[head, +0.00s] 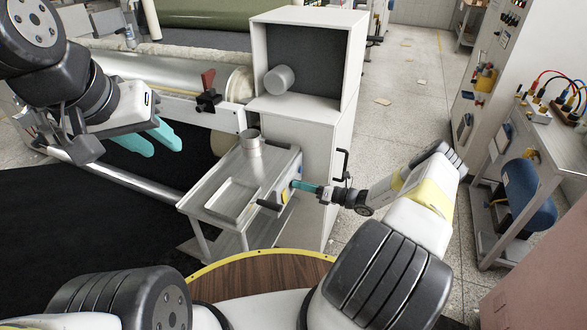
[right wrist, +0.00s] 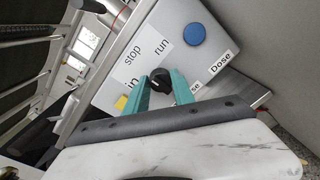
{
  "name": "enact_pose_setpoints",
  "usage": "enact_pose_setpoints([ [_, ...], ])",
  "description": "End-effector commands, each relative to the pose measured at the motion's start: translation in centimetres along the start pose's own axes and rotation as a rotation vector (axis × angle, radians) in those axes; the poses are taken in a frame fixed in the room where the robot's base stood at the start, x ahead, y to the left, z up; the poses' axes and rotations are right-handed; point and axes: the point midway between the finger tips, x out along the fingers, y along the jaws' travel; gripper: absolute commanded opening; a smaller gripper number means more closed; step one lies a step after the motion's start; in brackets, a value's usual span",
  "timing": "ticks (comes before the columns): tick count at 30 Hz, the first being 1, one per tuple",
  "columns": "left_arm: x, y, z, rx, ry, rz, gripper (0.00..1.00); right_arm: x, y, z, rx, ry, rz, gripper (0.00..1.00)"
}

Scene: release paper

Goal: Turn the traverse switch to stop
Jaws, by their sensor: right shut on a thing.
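The traverse switch is a black knob (right wrist: 161,78) on a pale panel (right wrist: 123,78), with "stop" and "run" labels beside it. My right gripper (right wrist: 160,84) has its teal fingers on either side of the knob and is shut on it. The knob's exact pointing is hard to read between the fingers. In the head view my right gripper (head: 301,186) reaches the side of the metal cart; the knob is hidden there. My left gripper (head: 155,139) hangs at the upper left, its teal fingers apart and empty, away from the panel.
A blue button (right wrist: 195,34) and a yellow one (right wrist: 121,102) sit on the same panel. The metal cart (head: 208,203) carries a tray (head: 235,200) and a metal cup (head: 250,143). A grey cabinet (head: 312,140) stands behind.

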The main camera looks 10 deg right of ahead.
Motion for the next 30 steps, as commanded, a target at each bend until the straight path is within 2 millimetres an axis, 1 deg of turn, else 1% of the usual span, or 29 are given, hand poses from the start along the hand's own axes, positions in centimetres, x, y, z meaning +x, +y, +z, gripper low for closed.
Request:
enact_pose_setpoints([
  [15,0.0,0.0,0.0,0.0,0.0,0.0,0.36,-0.08,-0.12,0.06,0.022,0.001,-0.003,0.0],
  [16,0.0,0.0,0.0,0.0,0.0,0.0,0.36,-0.08,-0.12,0.06,0.021,0.001,-0.003,0.32],
  [19,0.0,0.0,0.0,0.0,0.0,0.0,0.36,-0.07,-0.1,0.05,0.021,0.001,-0.002,0.51],
  [28,0.0,0.0,0.0,0.0,0.0,0.0,0.36,-0.07,-0.05,0.02,0.021,0.001,-0.001,0.52],
  [30,0.0,0.0,0.0,0.0,0.0,0.0,0.36,-0.4,-0.08,0.03,0.021,0.001,-0.002,0.52],
])
